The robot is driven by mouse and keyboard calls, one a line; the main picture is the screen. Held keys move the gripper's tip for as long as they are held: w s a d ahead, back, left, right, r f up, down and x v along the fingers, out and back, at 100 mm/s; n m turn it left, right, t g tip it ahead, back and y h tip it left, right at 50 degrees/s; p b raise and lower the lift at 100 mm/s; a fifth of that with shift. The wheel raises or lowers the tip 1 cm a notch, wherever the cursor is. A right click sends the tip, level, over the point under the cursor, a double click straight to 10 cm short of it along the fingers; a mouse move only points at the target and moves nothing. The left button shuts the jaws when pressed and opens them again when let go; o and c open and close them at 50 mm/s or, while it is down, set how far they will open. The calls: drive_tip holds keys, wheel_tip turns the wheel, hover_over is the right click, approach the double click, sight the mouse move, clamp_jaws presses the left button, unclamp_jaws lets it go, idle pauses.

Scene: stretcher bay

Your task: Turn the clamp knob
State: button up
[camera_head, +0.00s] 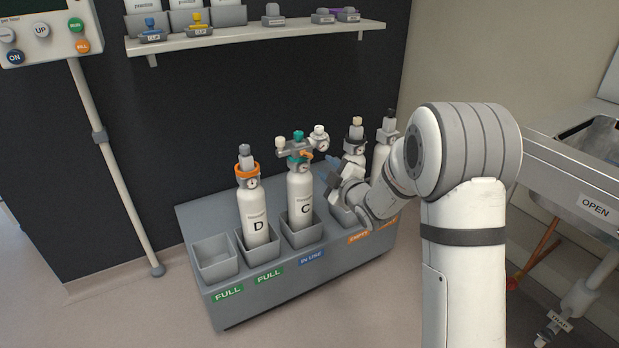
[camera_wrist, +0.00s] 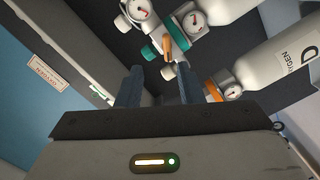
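Cylinder C (camera_head: 302,195) stands upright in the slot marked IN USE. On its top is a regulator with gauges, a teal knob (camera_head: 298,136) and a small orange handle (camera_head: 306,154); no label tells which is the clamp knob. In the wrist view the orange handle (camera_wrist: 170,47) and the teal knob (camera_wrist: 149,53) show beyond and above the fingertips, apart from them. My gripper (camera_head: 328,170) is just right of the regulator. In the wrist view my gripper (camera_wrist: 160,80) is open, with nothing between its two fingers.
Cylinder D (camera_head: 255,212), with an orange collar, stands close on the left. More cylinders (camera_head: 356,150) stand to the right, partly behind my arm. The grey rack (camera_head: 215,296) has an empty slot at far left. A shelf (camera_head: 270,36) with small parts is above.

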sight(308, 156)
drive_tip(key=shift+n+y, duration=0.4)
drive_tip(key=x, duration=0.2)
drive_tip(key=b+x, duration=0.1)
drive_tip(key=x, duration=0.2)
drive_tip(key=f+x, duration=0.1)
drive_tip(key=x, duration=0.2)
drive_tip(key=shift+a+b, duration=0.4)
drive_tip(key=shift+a, duration=0.05)
